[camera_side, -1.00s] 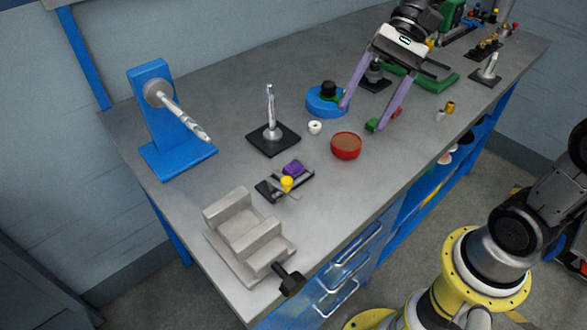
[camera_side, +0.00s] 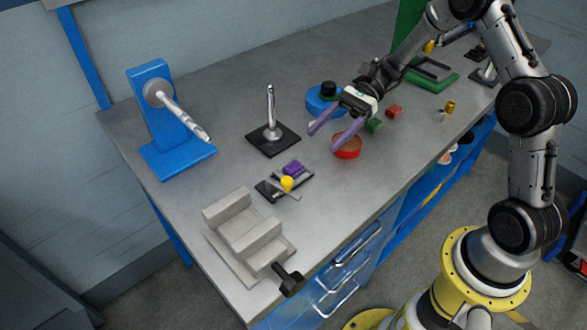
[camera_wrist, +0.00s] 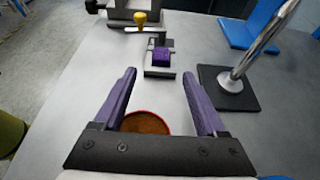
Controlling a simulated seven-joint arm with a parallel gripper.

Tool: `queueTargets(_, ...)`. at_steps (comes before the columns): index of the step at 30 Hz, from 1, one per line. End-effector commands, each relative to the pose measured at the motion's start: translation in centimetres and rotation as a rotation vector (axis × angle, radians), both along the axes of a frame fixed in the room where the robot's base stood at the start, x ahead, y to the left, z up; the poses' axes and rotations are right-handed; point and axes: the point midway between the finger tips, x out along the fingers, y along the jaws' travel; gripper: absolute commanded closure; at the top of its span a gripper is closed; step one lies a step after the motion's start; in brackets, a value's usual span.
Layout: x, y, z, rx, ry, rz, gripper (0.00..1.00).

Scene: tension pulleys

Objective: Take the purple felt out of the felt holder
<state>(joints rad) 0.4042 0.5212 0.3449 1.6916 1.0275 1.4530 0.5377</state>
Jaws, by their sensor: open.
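The purple felt (camera_side: 293,167) sits in the small dark felt holder (camera_side: 270,190) on the bench, behind a yellow knob (camera_side: 287,184). In the wrist view the felt (camera_wrist: 161,54) is a small purple block in the holder (camera_wrist: 160,72), ahead of my fingers. My gripper (camera_side: 322,140) has two purple fingers, spread open with nothing between the tips. It is above the bench, to the right of the holder and apart from it. In the wrist view my gripper (camera_wrist: 160,85) points toward the felt.
A red round dish (camera_side: 346,152) stands below my gripper. A metal post on a black base (camera_side: 285,143) stands behind the holder. A grey vise (camera_side: 235,228) is in front of it, and a blue stand (camera_side: 150,110) is at left.

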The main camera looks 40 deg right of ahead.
Motion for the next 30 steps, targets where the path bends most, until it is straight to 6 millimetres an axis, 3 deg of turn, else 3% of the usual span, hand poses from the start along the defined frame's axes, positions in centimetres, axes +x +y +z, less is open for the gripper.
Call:
queueTargets(3, 0.0, 1.8, -0.7, 0.000, -0.001, 0.004, 0.26)
queueTargets(11, 0.0, 3.5, -1.4, -0.001, -0.001, 0.004, 0.26)
queueTargets(21, 0.2, 7.5, -3.0, -0.001, -0.001, 0.004, 0.26)
queueTargets(30, 0.3, 7.8, -3.2, -0.002, -0.002, 0.001, 0.26)
